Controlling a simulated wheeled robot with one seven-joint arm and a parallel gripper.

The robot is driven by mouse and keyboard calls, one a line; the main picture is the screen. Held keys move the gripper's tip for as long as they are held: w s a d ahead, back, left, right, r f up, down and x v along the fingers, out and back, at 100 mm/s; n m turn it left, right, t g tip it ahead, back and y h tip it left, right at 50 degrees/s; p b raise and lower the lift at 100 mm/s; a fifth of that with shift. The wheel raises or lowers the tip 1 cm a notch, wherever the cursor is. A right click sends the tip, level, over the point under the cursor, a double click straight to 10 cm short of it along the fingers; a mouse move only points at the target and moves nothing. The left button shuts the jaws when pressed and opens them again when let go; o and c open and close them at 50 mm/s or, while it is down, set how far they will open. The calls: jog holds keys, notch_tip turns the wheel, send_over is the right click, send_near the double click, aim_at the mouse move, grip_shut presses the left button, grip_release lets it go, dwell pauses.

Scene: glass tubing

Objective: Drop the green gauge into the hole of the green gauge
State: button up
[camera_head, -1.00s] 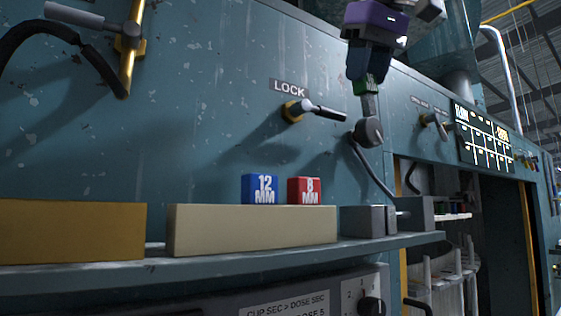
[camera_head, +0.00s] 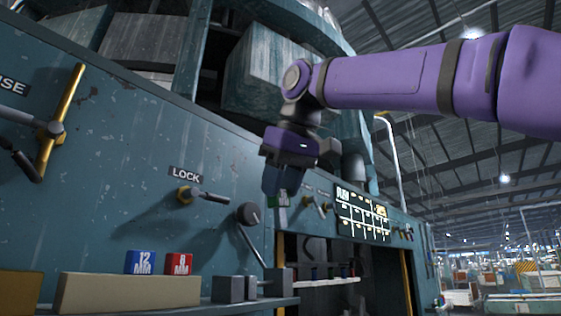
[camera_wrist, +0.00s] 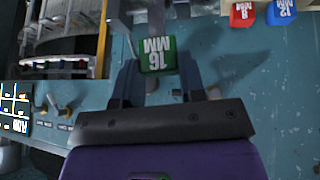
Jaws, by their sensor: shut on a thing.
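The green gauge, a block marked "16 MM" (camera_wrist: 158,55), is between the fingers of my gripper (camera_wrist: 158,72) in the wrist view. My gripper is shut on it. In the head view my gripper (camera_head: 283,188) points down with the green gauge (camera_head: 281,199) at its tips, above and right of the shelf blocks. The beige block (camera_head: 125,293) on the shelf has a blue "12 MM" gauge (camera_head: 140,262) and a red "8 MM" gauge (camera_head: 178,264) at its top. Its top face is hidden at this low angle, and no hole for the green gauge shows.
A yellow block (camera_head: 20,293) stands left of the beige one. Grey blocks (camera_head: 230,289) stand to its right. A LOCK lever (camera_head: 205,194) and a round dark knob (camera_head: 248,214) stick out from the teal panel. An open bay with racks lies right of the shelf.

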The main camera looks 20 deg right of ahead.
jog(key=w+d+f+m+h, duration=0.1)
jog(key=w+d+f, duration=0.4)
jog(key=f, duration=1.9)
jog(key=w+d+f+m+h, duration=0.1)
jog(key=w+d+f+m, duration=0.2)
jog(key=w+f, duration=0.6)
jog(key=w+d+f+m+h, duration=0.1)
jog(key=w+d+f, duration=0.6)
jog(key=f, duration=3.1)
jog(key=shift+w+d+f+m, duration=0.3)
jog(key=shift+d+m, duration=0.1)
jog(key=shift+m, duration=0.2)
jog(key=shift+s, duration=0.1)
